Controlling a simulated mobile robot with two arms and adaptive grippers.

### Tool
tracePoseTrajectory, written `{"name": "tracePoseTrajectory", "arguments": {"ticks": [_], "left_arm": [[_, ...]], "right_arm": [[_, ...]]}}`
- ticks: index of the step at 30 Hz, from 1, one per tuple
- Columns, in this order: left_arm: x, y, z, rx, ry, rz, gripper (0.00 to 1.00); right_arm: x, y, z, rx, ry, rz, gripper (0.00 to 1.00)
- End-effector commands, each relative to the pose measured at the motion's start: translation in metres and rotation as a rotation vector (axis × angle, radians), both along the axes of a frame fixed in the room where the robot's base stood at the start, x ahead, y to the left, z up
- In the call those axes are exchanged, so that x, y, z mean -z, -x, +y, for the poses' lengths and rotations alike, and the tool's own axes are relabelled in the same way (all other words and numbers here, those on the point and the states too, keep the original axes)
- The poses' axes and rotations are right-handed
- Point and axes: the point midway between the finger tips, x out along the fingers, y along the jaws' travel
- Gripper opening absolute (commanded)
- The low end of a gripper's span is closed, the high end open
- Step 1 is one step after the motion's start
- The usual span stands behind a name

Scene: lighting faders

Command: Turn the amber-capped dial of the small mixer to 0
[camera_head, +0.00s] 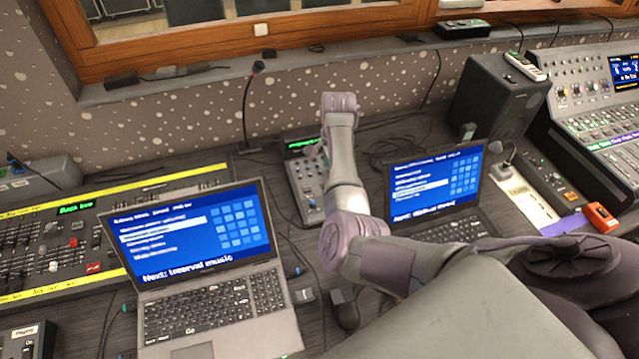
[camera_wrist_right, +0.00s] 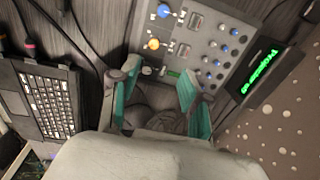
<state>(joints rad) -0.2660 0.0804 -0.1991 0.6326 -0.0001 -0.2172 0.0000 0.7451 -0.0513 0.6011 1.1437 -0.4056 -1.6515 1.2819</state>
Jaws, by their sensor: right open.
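The small mixer (camera_head: 306,184) stands on the desk between two laptops, partly hidden by my right arm. In the right wrist view, its grey panel (camera_wrist_right: 222,40) carries several blue-capped knobs and an amber-capped dial (camera_wrist_right: 152,44) near the left edge. A blue-capped knob (camera_wrist_right: 163,11) and a white-capped knob (camera_wrist_right: 146,70) are on either side of the amber dial. My right gripper (camera_wrist_right: 160,74) is open, its teal-padded fingers apart, with the amber dial just past the fingertips in the picture; no contact shows. The dial's pointer is too small to read. My left gripper is not in view.
The mixer's display (camera_wrist_right: 262,78) glows green. A left laptop (camera_head: 205,250) and a right laptop (camera_head: 435,185) flank the mixer. A gooseneck microphone (camera_head: 257,68) stands behind its left side. A large fader desk (camera_head: 50,245) is at left; a black speaker (camera_head: 495,95) is at right.

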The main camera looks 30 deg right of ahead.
Motion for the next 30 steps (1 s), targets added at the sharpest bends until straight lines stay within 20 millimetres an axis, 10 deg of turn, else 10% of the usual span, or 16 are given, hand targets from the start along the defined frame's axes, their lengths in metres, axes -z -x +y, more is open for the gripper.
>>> {"name": "tracePoseTrajectory", "arguments": {"ticks": [12,23,30], "left_arm": [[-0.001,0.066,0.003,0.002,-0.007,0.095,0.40],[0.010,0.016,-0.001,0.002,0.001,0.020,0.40],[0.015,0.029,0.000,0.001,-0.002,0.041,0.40]], "right_arm": [[0.063,-0.006,-0.001,0.004,-0.005,0.005,0.47],[0.123,-0.012,-0.003,0.003,-0.002,0.000,0.47],[0.136,-0.013,-0.003,0.004,-0.003,0.000,0.47]]}}
